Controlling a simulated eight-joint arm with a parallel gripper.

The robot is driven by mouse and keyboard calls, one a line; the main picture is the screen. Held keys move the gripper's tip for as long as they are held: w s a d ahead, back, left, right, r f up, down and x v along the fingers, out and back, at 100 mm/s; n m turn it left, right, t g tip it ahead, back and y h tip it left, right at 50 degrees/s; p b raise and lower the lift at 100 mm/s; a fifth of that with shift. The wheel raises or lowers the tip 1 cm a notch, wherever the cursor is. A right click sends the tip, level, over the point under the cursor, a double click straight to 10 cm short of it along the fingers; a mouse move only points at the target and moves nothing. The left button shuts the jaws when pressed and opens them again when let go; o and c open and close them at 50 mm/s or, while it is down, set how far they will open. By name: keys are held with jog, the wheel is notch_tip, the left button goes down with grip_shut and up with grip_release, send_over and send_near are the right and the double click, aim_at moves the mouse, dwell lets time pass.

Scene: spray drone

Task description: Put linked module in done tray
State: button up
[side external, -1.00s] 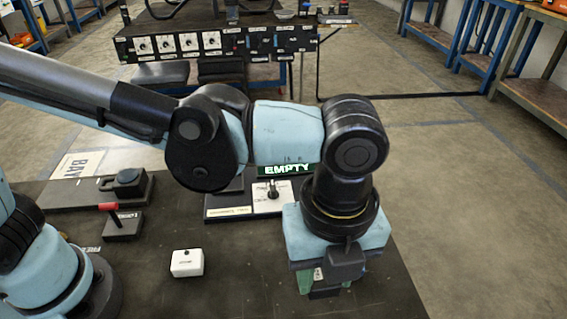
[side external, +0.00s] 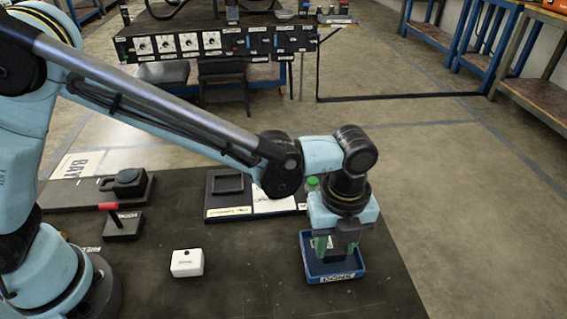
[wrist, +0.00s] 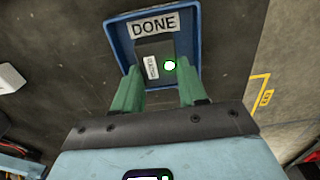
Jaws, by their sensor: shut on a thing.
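The linked module (wrist: 155,50) is a dark grey block with a white label and a glowing green light, seen between my green fingers in the wrist view. My gripper (side external: 332,246) is shut on it; it also shows in the wrist view (wrist: 160,76). The done tray (side external: 357,268) is a shallow blue tray marked DONE at the right of the mat. In the wrist view the tray (wrist: 190,50) frames the module. My fingers are over or inside the tray. I cannot tell whether the module touches its floor. The side view mostly hides the module.
A white box (side external: 187,263) sits on the dark mat left of the tray. A station with a dark square frame (side external: 228,184) and a green button (side external: 313,182) stands behind. A red-handled lever (side external: 110,207) is at left. Open floor lies right of the mat.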

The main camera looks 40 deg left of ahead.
aim_at(334, 247)
jog(key=shift+f, duration=0.65)
jog(key=shift+f, duration=0.15)
jog(key=o, duration=1.1)
jog(key=shift+o, duration=0.2)
notch_tip(334, 247, up, 12)
jog(key=a+r+n+t, duration=0.1)
jog(key=a+r+n, duration=0.1)
jog(key=a+n, duration=0.35)
jog(key=s+a+n+t, duration=0.2)
jog(key=a+n+t, duration=0.1)
jog(key=a+n, duration=0.7)
jog(key=s+a+f+n+t, duration=0.1)
jog(key=s+a+n+t, duration=0.2)
jog(key=a+n, duration=0.8)
jog(key=shift+s+a+f, duration=0.2)
jog(key=shift+a+f, duration=0.1)
jog(key=shift+a, duration=0.8)
